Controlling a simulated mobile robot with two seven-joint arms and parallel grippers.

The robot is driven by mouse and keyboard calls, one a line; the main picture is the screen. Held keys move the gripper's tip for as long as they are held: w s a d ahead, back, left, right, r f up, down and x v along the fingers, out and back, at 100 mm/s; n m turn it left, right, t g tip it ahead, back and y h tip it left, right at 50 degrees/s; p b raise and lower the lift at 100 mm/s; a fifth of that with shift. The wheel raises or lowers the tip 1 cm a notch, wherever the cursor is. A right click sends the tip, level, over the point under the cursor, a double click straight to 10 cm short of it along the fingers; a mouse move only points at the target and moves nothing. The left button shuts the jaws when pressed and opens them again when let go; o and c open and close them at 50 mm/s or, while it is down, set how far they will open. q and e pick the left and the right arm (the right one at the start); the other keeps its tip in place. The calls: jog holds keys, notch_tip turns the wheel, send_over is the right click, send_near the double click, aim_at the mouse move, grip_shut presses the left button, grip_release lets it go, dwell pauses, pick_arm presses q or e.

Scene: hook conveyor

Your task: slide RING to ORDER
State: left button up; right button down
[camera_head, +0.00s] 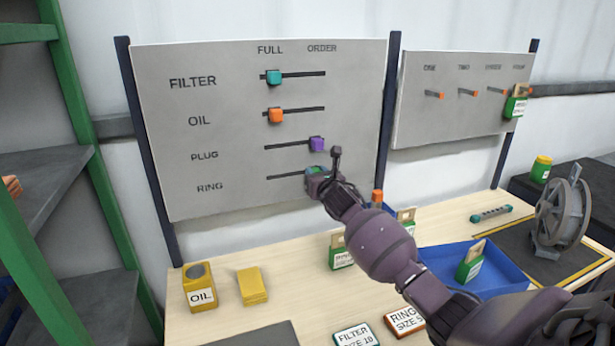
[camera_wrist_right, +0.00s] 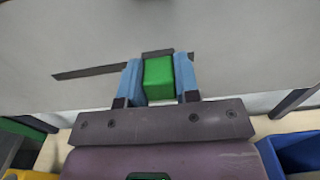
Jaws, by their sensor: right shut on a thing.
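The RING slider is a green block (camera_wrist_right: 158,76) on the lowest slot of the grey board (camera_head: 220,130). In the wrist view my right gripper (camera_wrist_right: 158,84) has its blue fingers on either side of the block, shut on it. The slot (camera_wrist_right: 90,71) runs out to the left of the block, and only a short piece shows to its right. In the head view the right gripper (camera_head: 318,174) mostly covers the block, which is at the right part of the slot, under the ORDER column. My left gripper is not in view.
The teal FILTER slider (camera_head: 274,78) and orange OIL slider (camera_head: 276,116) sit under FULL. The purple PLUG slider (camera_head: 317,144) sits under ORDER, just above my right gripper. Below are the wooden table (camera_head: 225,320), an OIL can (camera_head: 200,290) and a blue tray (camera_head: 505,283).

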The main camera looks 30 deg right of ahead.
jog(key=shift+s+d+r, duration=0.1)
jog(key=shift+d, duration=0.25)
jog(key=c, duration=1.1)
grip_release()
jog(key=shift+c, duration=0.2)
jog(key=o, duration=0.3)
jog(key=shift+d, duration=0.2)
jog(key=shift+a, duration=0.15)
jog(key=v, duration=1.1)
